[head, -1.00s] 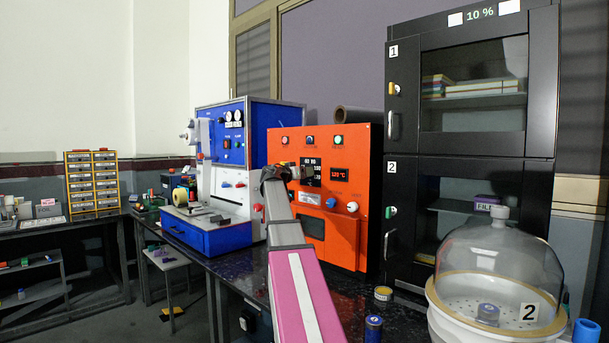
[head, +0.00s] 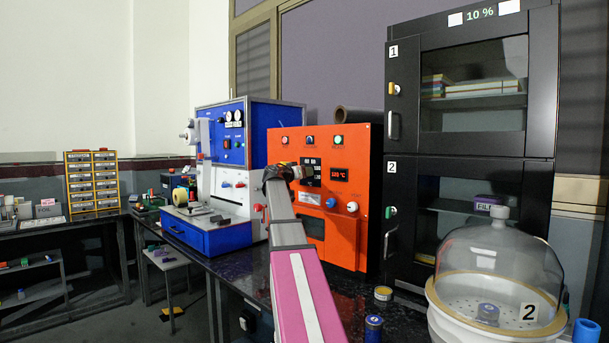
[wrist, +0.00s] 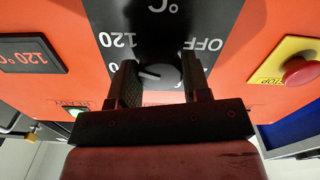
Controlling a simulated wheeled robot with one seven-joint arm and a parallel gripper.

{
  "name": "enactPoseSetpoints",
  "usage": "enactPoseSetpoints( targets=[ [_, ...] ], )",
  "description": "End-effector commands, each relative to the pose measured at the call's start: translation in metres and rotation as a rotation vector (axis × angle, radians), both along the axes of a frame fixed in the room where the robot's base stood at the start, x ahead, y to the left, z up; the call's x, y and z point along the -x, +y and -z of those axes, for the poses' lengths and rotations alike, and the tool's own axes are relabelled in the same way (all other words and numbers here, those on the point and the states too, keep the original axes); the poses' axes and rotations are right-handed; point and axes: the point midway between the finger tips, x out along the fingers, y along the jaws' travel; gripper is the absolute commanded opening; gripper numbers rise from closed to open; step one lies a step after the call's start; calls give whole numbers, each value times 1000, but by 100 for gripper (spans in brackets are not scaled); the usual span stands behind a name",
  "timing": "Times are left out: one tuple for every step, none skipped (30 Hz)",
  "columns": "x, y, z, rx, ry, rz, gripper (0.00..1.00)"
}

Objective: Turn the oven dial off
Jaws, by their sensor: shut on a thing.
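The orange oven (head: 345,235) stands on the dark bench, its front panel facing left of centre. In the wrist view, where the lettering is upside down, the dial (wrist: 165,78) sits on a black label plate (wrist: 158,25). Its white pointer mark points left, near a partly hidden number ending in 0; OFF is printed at upper right. My gripper (wrist: 160,75) is shut on the dial, one finger on each side. In the head view my gripper (head: 302,172) is at the panel, and the arm hides the dial.
A red stop button (wrist: 299,71) on a yellow plate and a 120 °C display (wrist: 32,56) flank the dial. A blue machine (head: 262,125) stands left of the oven, a black cabinet (head: 545,110) right. A glass dome (head: 490,255) is at front right.

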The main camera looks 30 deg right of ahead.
Motion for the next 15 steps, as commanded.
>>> enactPoseSetpoints(
  targets=[
    [0, 0, 0, 6, 18, 1, 20],
    [0, 0, 0, 11, 32, 1, 20],
    [0, 0, 0, 18, 53, 1, 20],
    [0, 0, 0, 24, 71, 1, 20],
    [0, 0, 0, 31, 91, 1, 20],
    [0, 0, 0, 41, 118, 1, 20],
    [0, 0, 0, 48, 140, 1, 20],
    [0, 0, 0, 56, 164, 1, 20],
    [0, 0, 0, 68, 197, 1, 20],
    [0, 0, 0, 76, 223, 2, 20],
    [0, 0, 0, 85, 250, 2, 20],
    [1, 0, 0, 98, 286, 2, 20],
    [1, 0, 0, 107, 313, 2, 20],
    [1, 0, 0, 117, 340, 2, 20],
    [1, 0, 0, 129, 375, 2, 20]
  ],
)
